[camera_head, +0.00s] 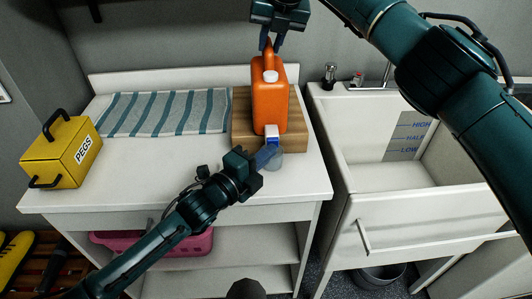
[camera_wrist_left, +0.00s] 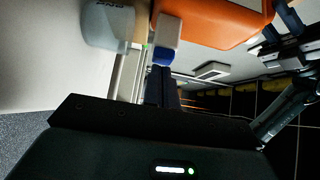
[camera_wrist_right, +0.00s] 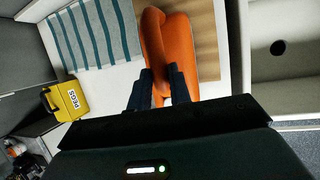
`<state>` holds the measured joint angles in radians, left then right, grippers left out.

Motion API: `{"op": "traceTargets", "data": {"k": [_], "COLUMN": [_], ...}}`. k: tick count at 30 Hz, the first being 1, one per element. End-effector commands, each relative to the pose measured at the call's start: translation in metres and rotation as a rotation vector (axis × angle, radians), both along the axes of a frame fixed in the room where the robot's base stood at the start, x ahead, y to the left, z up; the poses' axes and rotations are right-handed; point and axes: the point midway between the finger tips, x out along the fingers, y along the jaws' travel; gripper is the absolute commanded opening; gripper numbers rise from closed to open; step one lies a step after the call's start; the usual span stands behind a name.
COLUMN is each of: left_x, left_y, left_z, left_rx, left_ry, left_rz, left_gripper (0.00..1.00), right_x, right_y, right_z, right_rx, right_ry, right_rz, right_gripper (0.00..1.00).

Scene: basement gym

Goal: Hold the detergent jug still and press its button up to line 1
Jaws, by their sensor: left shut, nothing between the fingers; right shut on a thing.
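The orange detergent jug (camera_head: 270,103) stands on a wooden block (camera_head: 241,121) at the counter's right end, its spout over the front edge. My right gripper (camera_head: 270,44) is shut on the jug's top handle; the right wrist view shows its fingers (camera_wrist_right: 158,85) around the orange handle (camera_wrist_right: 165,35). The white spout has a blue button (camera_head: 272,140), also seen in the left wrist view (camera_wrist_left: 163,57). My left gripper (camera_head: 268,155) is shut and empty, fingertips (camera_wrist_left: 161,72) at the button; contact is unclear. A translucent cup (camera_head: 275,162), partly hidden, stands below the spout (camera_wrist_left: 166,30).
A striped towel (camera_head: 165,112) and a yellow PEGS box (camera_head: 60,152) lie left on the counter (camera_head: 125,165). A sink (camera_head: 400,178) with a HIGH, HALF, LOW label (camera_head: 408,137) is at right. A pink basket (camera_head: 190,245) sits below.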

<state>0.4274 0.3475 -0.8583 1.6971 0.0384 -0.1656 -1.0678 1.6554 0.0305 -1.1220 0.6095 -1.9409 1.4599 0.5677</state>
Motion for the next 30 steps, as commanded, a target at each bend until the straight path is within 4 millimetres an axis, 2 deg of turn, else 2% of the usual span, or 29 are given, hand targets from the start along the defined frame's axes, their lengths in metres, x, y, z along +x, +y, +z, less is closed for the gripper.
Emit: {"op": "traceTargets", "data": {"k": [12,19,30], "left_x": [0.004,0.023,0.021], "left_y": [0.000,0.000,0.002], "left_z": [0.000,0.001,0.002], "left_rx": [-0.001,0.001,-0.003], "left_ry": [0.000,-0.001,-0.003], "left_rz": [0.000,0.001,0.003], "left_gripper": [0.00,0.00,0.00], "right_x": [0.000,0.000,-0.002], "right_y": [0.001,0.001,0.002], "right_z": [0.003,0.003,-0.001], "right_rx": [0.002,0.002,0.001], "right_ry": [-0.005,-0.002,0.009], "right_rz": [0.001,0.002,0.003], "right_gripper": [0.00,0.00,0.00]}}
